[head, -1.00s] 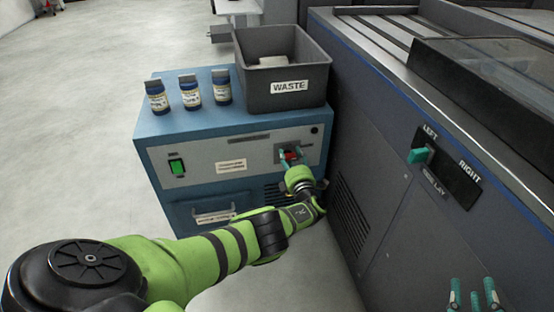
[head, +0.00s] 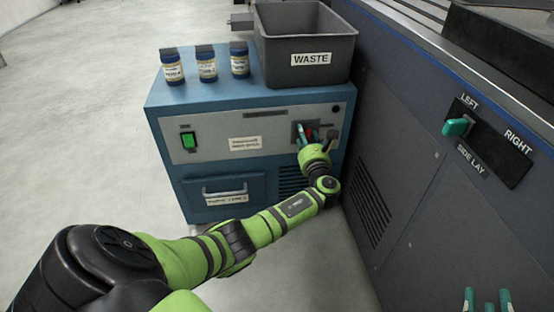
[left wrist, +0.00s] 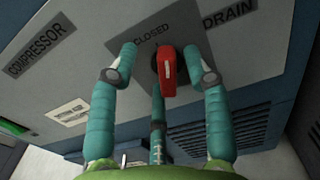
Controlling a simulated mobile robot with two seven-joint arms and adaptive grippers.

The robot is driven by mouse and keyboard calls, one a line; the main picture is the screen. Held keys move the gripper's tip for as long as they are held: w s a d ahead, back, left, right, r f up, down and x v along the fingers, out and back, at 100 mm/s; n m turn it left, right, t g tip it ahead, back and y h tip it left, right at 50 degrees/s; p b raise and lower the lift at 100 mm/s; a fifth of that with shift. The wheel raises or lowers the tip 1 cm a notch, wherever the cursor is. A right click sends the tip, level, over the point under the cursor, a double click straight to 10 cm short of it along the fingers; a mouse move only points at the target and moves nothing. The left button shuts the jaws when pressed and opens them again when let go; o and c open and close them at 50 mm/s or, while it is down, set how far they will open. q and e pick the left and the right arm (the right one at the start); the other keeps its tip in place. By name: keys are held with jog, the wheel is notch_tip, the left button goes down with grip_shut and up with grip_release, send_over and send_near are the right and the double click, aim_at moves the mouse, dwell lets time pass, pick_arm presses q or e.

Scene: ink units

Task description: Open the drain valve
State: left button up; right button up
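The red drain valve handle (left wrist: 166,68) is on the blue unit's grey front panel, beside the DRAIN label (left wrist: 230,12) and just below the word CLOSED (left wrist: 153,33). In the head view only a little red of the handle (head: 309,132) shows between fingers. My left gripper (left wrist: 160,58) is open, with one teal finger on each side of the handle and a third below. Gaps show between the side fingers and the handle. My left gripper (head: 315,136) also shows at the panel in the head view. My right gripper (head: 488,302) is at the bottom right, fingers apart, partly cut off.
A grey WASTE bin (head: 308,75) and several small bottles (head: 206,68) stand on the blue unit (head: 165,92). A large dark machine (head: 400,150) with a teal SIDE LAY lever (head: 457,126) stands close on the right. Floor at left (head: 80,110) is clear.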

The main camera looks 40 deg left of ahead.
pick_arm(q)
jog(key=p+v, duration=0.2)
jog(key=shift+w+r+p, duration=0.1)
jog(key=shift+r+p, duration=0.05)
jog(key=shift+p, duration=0.25)
jog(key=s+d+f+n+g+h+p, duration=0.3)
jog(key=s+d+f+n+h+p, duration=0.1)
jog(key=s+f+p, duration=0.4)
jog(key=s+d+f+n+g+h+p, duration=0.3)
jog(key=s+f+p, duration=0.5)
jog(key=s+p, duration=0.4)
jog(key=shift+s+d+n+h, duration=0.9)
jog(key=shift+s+d, duration=0.1)
jog(key=shift+s, duration=1.1)
pick_arm(e)
notch_tip(320, 180, up, 22)
jog(key=shift+f, duration=0.2)
pick_arm(q)
jog(key=shift+f, duration=0.1)
